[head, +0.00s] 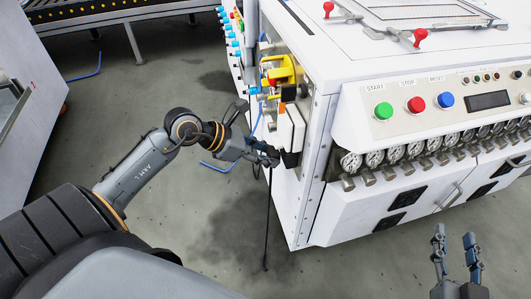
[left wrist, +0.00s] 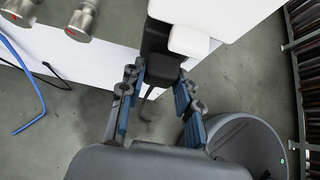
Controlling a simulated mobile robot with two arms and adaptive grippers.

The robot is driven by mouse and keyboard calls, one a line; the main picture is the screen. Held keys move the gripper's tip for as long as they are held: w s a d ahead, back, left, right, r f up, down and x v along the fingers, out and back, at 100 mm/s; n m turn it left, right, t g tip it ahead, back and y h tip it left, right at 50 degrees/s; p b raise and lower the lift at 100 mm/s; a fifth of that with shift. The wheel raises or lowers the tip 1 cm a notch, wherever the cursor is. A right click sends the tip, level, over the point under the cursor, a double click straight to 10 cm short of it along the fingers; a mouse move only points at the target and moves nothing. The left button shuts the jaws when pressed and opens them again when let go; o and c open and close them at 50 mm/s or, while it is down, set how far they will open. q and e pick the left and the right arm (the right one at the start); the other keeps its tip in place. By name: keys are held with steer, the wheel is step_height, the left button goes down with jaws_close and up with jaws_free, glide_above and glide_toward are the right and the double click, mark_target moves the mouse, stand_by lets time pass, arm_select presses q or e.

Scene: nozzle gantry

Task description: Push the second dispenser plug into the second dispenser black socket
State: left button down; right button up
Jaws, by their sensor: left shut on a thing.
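My left gripper (head: 270,156) is at the side of the white machine, just below a white dispenser (head: 290,128) with a black lower part (head: 291,158). In the left wrist view, the blue-padded fingers (left wrist: 160,88) are shut on the black plug (left wrist: 161,71). The black socket (left wrist: 157,38) is directly above the plug, next to a white block. The two black parts appear to meet, but I cannot tell how deep the plug sits. A black cable (head: 267,215) hangs from the gripper to the floor. My right gripper (head: 455,250) is open and empty at the lower right.
The machine's front panel (head: 430,110) has green, red and blue buttons above a row of gauges. Yellow parts (head: 282,72) and blue fittings stand along its side, above the left gripper. Blue hoses (head: 217,168) lie on the grey floor. The floor beside the machine is mostly clear.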

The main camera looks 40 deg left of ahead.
arm_select(q)
steer(key=shift+w+d, duration=0.35)
steer(key=shift+w, duration=0.05)
steer(key=c, duration=0.9)
jaws_free()
steer(key=shift+o, duration=0.2)
steer(key=shift+s+a+r, duration=0.15)
steer(key=shift+a, duration=0.05)
steer(key=v, duration=1.1)
steer(key=shift+s, duration=0.2)
steer(key=shift+r, duration=0.15)
steer(key=shift+a, duration=0.1)
